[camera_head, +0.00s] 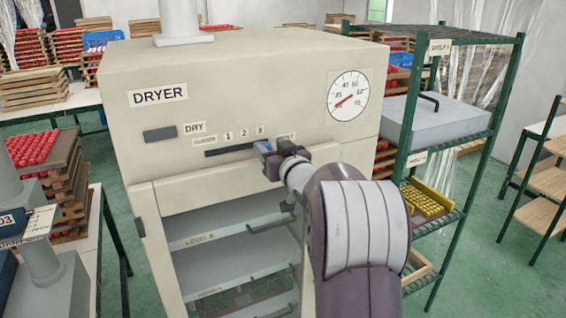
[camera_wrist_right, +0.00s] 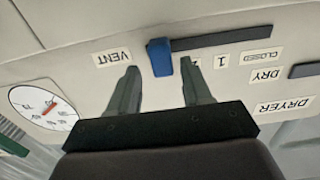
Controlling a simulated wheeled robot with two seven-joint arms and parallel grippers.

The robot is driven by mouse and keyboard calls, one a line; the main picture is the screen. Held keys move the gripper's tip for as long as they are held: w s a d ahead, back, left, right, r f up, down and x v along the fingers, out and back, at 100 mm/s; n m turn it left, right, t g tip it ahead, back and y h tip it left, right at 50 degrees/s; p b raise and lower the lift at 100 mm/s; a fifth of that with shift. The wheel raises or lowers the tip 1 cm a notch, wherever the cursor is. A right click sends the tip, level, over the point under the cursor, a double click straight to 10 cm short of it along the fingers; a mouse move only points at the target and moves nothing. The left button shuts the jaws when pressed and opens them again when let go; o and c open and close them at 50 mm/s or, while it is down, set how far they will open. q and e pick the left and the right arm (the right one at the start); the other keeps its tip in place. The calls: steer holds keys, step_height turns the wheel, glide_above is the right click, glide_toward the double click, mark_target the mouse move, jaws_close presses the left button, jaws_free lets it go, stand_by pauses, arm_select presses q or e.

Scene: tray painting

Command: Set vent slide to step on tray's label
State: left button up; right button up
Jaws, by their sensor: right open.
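The vent slide is a dark slot (camera_head: 232,146) on the dryer's front with a blue knob (camera_head: 264,147). In the right wrist view, which is upside down, the blue knob (camera_wrist_right: 160,57) stands at the VENT end of the slot, past the 1 and 2 marks. My right gripper (camera_head: 277,157) is open in front of it. In the wrist view its fingertips (camera_wrist_right: 159,72) lie on either side of the knob with gaps; contact is not visible. The 3 mark shows in the head view. A tray of green boards (camera_head: 240,298) sits inside the dryer; I can read no step on it.
The dryer (camera_head: 240,80) has a gauge (camera_head: 348,96) at upper right and an open front with shelves. A green rack (camera_head: 490,150) stands to the right. Stacked wooden trays with red pieces (camera_head: 38,150) stand at left. My right arm hides part of the dryer's opening.

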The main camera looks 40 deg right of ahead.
steer(key=b+v, duration=0.2)
steer(key=v, duration=0.8)
steer(key=shift+s, duration=0.25)
steer(key=shift+d, duration=0.15)
